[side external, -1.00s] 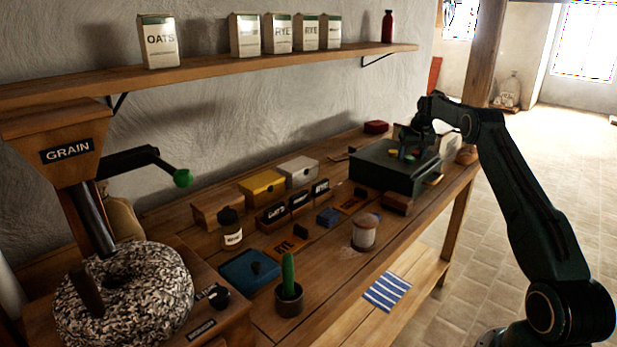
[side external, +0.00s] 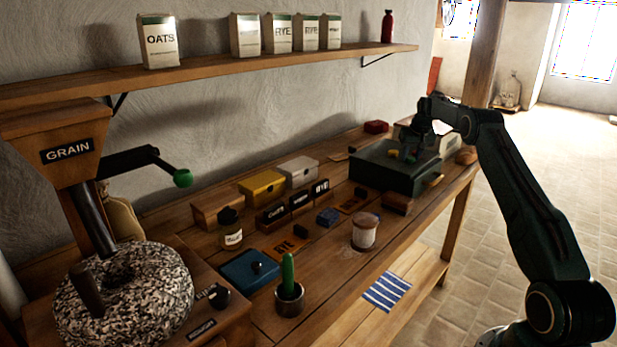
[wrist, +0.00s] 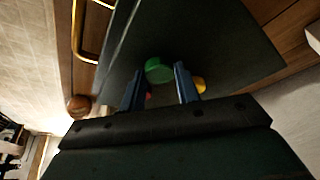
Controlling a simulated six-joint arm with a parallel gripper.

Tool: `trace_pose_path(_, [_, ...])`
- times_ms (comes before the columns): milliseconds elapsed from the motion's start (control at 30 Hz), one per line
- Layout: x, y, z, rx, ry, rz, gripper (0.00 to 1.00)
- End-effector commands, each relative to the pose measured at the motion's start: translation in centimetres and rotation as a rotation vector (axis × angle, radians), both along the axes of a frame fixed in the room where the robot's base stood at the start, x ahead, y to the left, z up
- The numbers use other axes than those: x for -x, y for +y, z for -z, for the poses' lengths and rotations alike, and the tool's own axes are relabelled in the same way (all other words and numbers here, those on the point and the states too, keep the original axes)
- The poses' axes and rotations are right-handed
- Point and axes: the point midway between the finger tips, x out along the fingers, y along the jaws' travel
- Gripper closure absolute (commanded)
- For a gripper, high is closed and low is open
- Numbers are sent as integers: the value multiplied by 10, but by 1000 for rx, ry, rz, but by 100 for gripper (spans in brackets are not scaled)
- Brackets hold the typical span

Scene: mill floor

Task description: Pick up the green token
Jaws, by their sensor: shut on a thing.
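The green token (wrist: 158,70) is a round, bright green disc between the tips of my gripper (wrist: 160,82) in the wrist view. The two blue fingers are shut on it. In the side view my gripper (side external: 412,152) is over the top of a dark green box (side external: 375,172) at the far end of the bench. The token is too small there to make out clearly. A yellow token (wrist: 199,84) shows beside the right finger, and a pink-red one (wrist: 148,96) is partly hidden by the left finger.
A red box (side external: 376,127) lies behind the dark box, and a round brown object (side external: 466,156) lies to its right. A shelf (side external: 220,65) runs above the bench.

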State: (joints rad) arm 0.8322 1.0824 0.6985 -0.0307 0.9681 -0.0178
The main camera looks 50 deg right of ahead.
Motion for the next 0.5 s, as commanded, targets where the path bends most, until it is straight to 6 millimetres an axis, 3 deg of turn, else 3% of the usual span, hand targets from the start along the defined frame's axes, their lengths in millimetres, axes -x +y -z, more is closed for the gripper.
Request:
trace_pose_path(267, [0, 0, -5, 1, -1, 0, 89])
trace_pose_path(500, [0, 0, -29, 2, -2, 0, 89])
